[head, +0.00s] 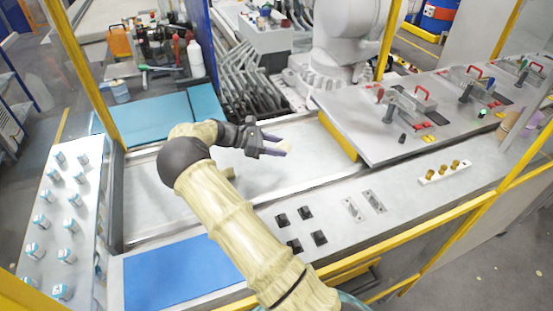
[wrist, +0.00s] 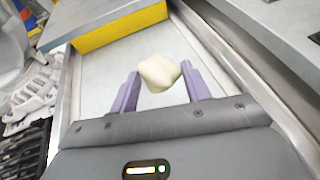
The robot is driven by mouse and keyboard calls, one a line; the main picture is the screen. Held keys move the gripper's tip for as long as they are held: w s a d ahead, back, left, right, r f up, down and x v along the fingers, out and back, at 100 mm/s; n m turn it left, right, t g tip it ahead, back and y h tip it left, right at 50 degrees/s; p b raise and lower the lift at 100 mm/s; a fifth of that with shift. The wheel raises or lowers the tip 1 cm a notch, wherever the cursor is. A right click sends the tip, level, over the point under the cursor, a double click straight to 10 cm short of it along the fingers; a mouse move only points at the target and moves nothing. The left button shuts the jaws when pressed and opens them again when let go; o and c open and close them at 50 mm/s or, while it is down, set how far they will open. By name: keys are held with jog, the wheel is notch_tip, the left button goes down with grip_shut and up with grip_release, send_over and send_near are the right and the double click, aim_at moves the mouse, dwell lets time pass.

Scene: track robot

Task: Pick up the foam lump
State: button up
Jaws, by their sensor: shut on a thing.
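The foam lump (wrist: 159,73) is a pale cream, rounded block between the two purple fingers of my gripper (wrist: 160,88) in the wrist view. My gripper is shut on it. In the head view, my gripper (head: 275,147) reaches right over the grey metal tray, with the foam lump (head: 285,148) small at its fingertips. The lump appears held above the tray floor, but the exact height is hard to tell.
The grey tray (head: 145,195) has raised metal edges. A yellow-edged raised plate (head: 338,137) with clamps stands to the right. A blue mat (head: 165,275) lies at the front left, and teal panels (head: 150,118) lie behind. Black square pieces (head: 306,212) sit on the front ledge.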

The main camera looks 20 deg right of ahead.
jog(key=shift+r, duration=1.6)
jog(key=shift+f, duration=0.1)
